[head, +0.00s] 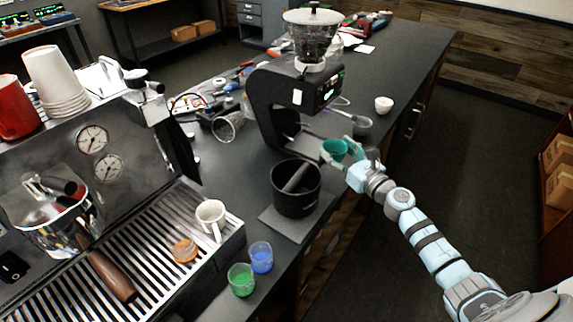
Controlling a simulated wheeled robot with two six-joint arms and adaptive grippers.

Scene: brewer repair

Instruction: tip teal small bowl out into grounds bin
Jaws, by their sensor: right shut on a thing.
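The teal small bowl (334,149) is in my right gripper (343,153), over the counter's right edge, behind and to the right of the grounds bin. The gripper is shut on it, and the bowl looks roughly upright. Its contents are too small to make out. The grounds bin (297,203) is a black round tub with a grey bar across its mouth. It stands on a dark mat (287,228) near the counter's right edge. My left gripper does not show in the head view.
A black grinder (268,103) stands behind the bin. The espresso machine (60,205) fills the left, with a white mug (211,216) on its tray. Green (241,280) and blue (261,258) cups stand in front. A white cup (383,105) sits farther back.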

